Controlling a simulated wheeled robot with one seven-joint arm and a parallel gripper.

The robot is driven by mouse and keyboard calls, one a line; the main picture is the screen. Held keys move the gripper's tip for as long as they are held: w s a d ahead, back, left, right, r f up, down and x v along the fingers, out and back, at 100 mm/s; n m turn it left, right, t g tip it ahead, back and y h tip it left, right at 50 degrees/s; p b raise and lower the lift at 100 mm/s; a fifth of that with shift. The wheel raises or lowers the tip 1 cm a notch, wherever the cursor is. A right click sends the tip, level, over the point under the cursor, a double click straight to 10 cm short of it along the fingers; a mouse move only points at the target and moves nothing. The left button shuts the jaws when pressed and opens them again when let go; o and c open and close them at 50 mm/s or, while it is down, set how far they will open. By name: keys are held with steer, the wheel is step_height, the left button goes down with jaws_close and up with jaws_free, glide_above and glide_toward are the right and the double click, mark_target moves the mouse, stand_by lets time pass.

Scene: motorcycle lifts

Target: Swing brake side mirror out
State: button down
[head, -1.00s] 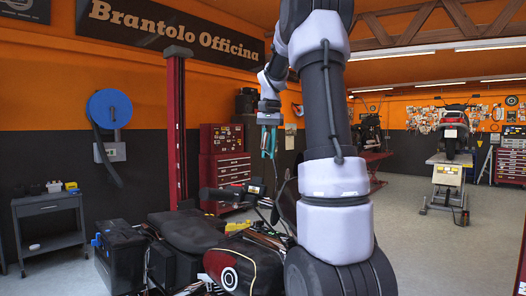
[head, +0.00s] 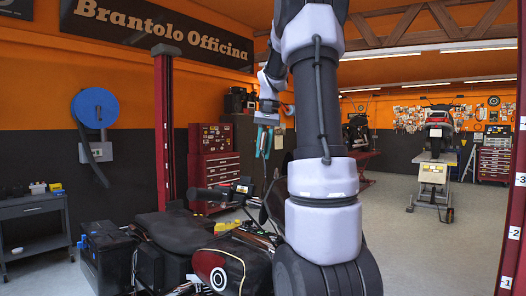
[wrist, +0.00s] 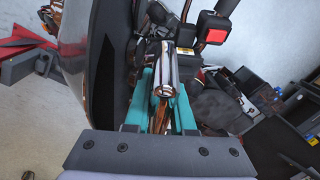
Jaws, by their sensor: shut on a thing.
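The motorcycle (head: 175,232) stands in the lower left of the head view, its handlebar (head: 222,193) toward the middle. In the wrist view the teal fingers (wrist: 163,98) are shut around a metal stem with a chrome end (wrist: 171,72), apparently the mirror's stem. A large dark rounded shell (wrist: 95,65), apparently the mirror, stands just left of the fingers. A dark mirror shape (head: 273,201) also shows in the head view, partly hidden by my arm.
A red switch (wrist: 213,27) and bar controls lie close beyond the fingers. A red post (head: 164,130) stands behind the motorcycle, and another post (head: 514,200) at the right edge. A grey cart (head: 35,210) is at left. The floor right of my arm is open.

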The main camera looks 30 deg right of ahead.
steer(key=c, duration=0.8)
jaws_free()
steer(key=shift+d, duration=0.1)
steer(key=shift+o, duration=0.2)
steer(key=shift+r, duration=0.1)
step_height(320, 180, up, 11)
steer(key=d, duration=0.1)
steer(key=shift+s+d+f, duration=0.15)
steer(key=shift+s+f, duration=0.05)
steer(key=shift+s, duration=0.2)
